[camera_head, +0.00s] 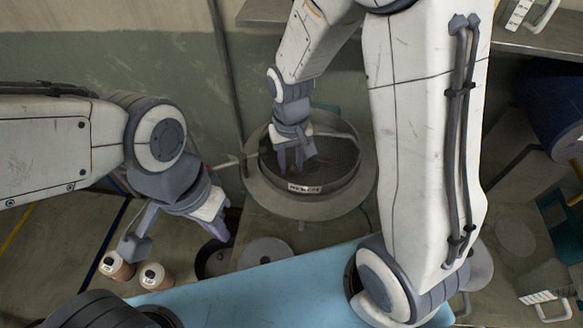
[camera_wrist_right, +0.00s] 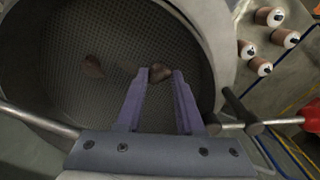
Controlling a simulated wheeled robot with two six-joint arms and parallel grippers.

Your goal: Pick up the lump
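A dark brown lump (camera_wrist_right: 160,73) lies on the mesh of a round sieve (camera_wrist_right: 60,105), between and just beyond the fingertips of my right gripper (camera_wrist_right: 160,78). The fingers are apart, and I see no clear contact with the lump. A second brown lump (camera_wrist_right: 93,67) lies on the mesh further left. In the head view my right gripper (camera_head: 291,160) reaches down inside the sieve (camera_head: 318,187), which has a labelled rim. My left gripper (camera_head: 177,240) is open and empty, with its fingers spread, left of the sieve.
Brown spools with pale tops (camera_head: 155,276) stand below my left gripper; several also show in the right wrist view (camera_wrist_right: 261,66). A pale disc (camera_head: 265,252) lies in front of the sieve. A bar with a red end (camera_wrist_right: 305,117) is right of it. A shelf (camera_head: 530,38) is at the back right.

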